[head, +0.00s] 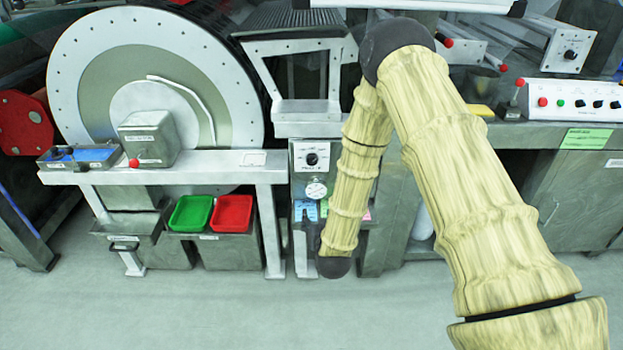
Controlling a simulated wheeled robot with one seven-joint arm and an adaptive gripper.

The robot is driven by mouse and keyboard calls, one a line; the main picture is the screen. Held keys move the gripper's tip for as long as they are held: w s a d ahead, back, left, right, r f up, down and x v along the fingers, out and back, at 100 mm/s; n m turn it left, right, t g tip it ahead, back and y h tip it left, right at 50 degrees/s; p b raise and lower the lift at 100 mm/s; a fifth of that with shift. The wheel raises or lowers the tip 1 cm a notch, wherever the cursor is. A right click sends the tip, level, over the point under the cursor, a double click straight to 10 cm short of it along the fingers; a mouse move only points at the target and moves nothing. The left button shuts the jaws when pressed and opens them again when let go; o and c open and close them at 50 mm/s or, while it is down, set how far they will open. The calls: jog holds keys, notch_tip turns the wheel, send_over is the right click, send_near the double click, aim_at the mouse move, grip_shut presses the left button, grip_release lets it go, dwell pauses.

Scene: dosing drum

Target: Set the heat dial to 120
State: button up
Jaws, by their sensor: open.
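A dark round dial (311,159) with a pale pointer sits on a grey upright panel (299,178) in the middle of the head view. I cannot read its scale or its setting, and I cannot tell for certain that it is the heat dial. A round white gauge (316,190) is just below it. My forearm hangs down just right of the panel. A dark part that looks like my gripper (311,228) shows beside its lower end, below the dial and gauge and apart from them in the picture. It is mostly hidden; I see nothing held in it.
A large drum (85,75) stands at left behind a metal frame (225,172). Green (191,213) and red (232,213) bins sit below it. A white control box (585,100) with buttons and knobs is at right. The floor in front is clear.

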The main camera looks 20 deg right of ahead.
aim_at(312, 162)
jog(key=w+d+r+m+t+h+b, duration=0.1)
jog(key=w+d+r+t+h+b, duration=0.15)
jog(key=w+r, duration=0.5)
jog(key=shift+t+y, duration=0.25)
jog(key=shift+t, duration=0.2)
jog(key=x, duration=1)
jog(key=shift+w+a+r+p, duration=0.1)
jog(key=shift+w+a+p, duration=0.15)
jog(key=shift+a+p, duration=0.1)
jog(key=c, duration=1.1)
